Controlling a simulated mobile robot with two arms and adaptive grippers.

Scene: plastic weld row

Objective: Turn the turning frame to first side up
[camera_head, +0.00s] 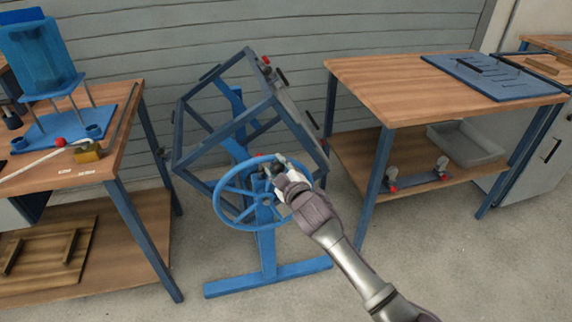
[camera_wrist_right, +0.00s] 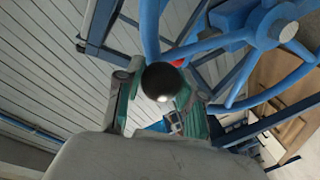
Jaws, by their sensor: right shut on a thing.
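The turning frame (camera_head: 182,143) is a dark blue-grey open box frame on a blue stand (camera_head: 268,255) between two benches. It sits tilted, not level. A blue spoked handwheel (camera_head: 222,211) is on its near side. My right gripper (camera_head: 276,170) is at the wheel's upper right rim. In the right wrist view a round black knob (camera_wrist_right: 163,82) sits between the green-padded fingers, and the gripper is shut on it. Blue spokes and the hub (camera_wrist_right: 283,30) show beyond it. My left gripper is not in view.
The left bench (camera_head: 140,125) carries a blue machine (camera_head: 38,60) and a yellow block (camera_head: 88,152). The right bench (camera_head: 400,85) carries a blue slotted plate (camera_head: 490,75), with a grey bin (camera_head: 466,145) on its lower shelf. Open floor lies in front of the stand.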

